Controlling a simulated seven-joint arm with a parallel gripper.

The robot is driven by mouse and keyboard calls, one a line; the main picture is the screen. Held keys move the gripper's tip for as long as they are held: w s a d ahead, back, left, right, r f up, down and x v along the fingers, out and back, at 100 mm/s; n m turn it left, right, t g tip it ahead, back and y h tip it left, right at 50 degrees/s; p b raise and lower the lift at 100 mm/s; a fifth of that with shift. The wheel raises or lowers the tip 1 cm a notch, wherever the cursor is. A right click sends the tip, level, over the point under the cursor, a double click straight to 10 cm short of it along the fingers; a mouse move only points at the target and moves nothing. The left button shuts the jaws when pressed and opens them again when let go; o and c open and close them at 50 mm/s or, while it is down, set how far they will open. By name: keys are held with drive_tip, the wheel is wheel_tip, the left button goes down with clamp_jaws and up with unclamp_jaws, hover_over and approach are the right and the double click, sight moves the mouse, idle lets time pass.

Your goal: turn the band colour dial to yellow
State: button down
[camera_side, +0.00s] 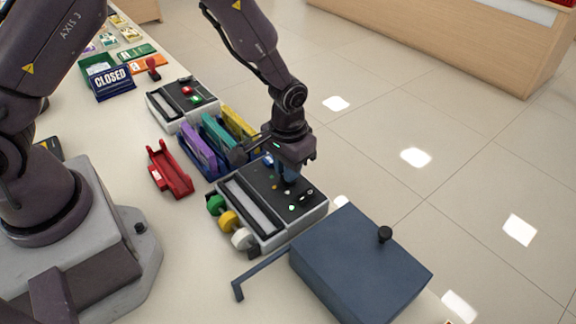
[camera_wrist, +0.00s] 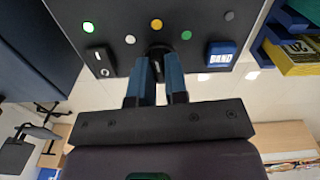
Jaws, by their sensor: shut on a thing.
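The band machine (camera_side: 315,212) is a grey box with a black top, with green, yellow and white rolls (camera_side: 228,221) along its left side. The black band colour dial (camera_wrist: 159,50) sits on its panel in the wrist view. In the side view my gripper (camera_side: 287,178) hides the dial.
A blue BAND button (camera_wrist: 220,55), a switch (camera_wrist: 100,60) and a lit green lamp (camera_wrist: 88,28) share the panel. A dark blue lidded box (camera_side: 350,262) stands close in front. A rack of coloured bundles (camera_side: 207,145) and a red holder (camera_side: 169,170) stand behind and left.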

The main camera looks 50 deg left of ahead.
drive_tip(key=shift+m, duration=0.6)
drive_tip(key=c, duration=1.1)
unclamp_jaws()
drive_tip(key=shift+c, duration=0.2)
wheel_tip(320, 180, up, 13)
drive_tip(key=s+a+r+t, duration=0.2)
drive_tip(key=s+a+r, duration=0.1)
drive_tip(key=s+r, duration=0.5)
drive_tip(key=s+a+r+t, duration=0.3)
drive_tip(key=s+r, duration=0.5)
drive_tip(key=s, duration=0.3)
drive_tip(key=shift+a+t, duration=0.3)
drive_tip(key=shift+a, duration=0.45)
